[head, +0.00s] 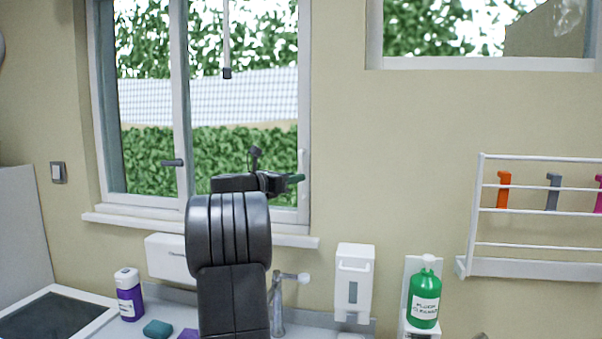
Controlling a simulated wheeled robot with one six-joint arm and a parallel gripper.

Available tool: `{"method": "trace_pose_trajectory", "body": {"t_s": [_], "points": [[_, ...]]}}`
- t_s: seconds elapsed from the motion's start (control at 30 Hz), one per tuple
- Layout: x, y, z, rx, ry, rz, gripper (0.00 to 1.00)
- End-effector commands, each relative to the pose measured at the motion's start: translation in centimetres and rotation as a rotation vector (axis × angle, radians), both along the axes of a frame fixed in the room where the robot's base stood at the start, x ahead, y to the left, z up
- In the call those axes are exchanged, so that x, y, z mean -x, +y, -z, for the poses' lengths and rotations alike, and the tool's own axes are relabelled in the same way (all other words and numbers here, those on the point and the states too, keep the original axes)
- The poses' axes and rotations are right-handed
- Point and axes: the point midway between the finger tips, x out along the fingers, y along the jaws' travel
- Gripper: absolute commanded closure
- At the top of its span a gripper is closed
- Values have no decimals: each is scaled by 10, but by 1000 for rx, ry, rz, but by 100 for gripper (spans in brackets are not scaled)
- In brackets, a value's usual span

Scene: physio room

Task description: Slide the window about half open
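The window (184,100) has a white frame with a left and a right pane, split by a white upright. I cannot tell from this view how far the window is open. My gripper (292,179) is in front of the lower right part of the window, near its right frame post and well to the right of the handle. My arm hides part of the right pane's lower edge and sill. The fingers are too small and dark to show whether they are open.
Below the sill (105,218) are a white dispenser box (165,257), a purple bottle (130,296), a tap (280,300), a white wall dispenser (353,283) and a green bottle (425,297). A white wall rack (545,268) is at right. A cord (227,45) hangs before the right pane.

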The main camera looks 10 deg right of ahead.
Motion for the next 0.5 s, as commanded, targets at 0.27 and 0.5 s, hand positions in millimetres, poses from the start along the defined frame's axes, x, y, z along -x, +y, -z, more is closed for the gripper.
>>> {"method": "trace_pose_trajectory", "body": {"t_s": [0.27, 0.5], "points": [[-17, -27, -1, -1, 0, 1, 70], [-19, -30, 0, -1, 0, -1, 70]]}}
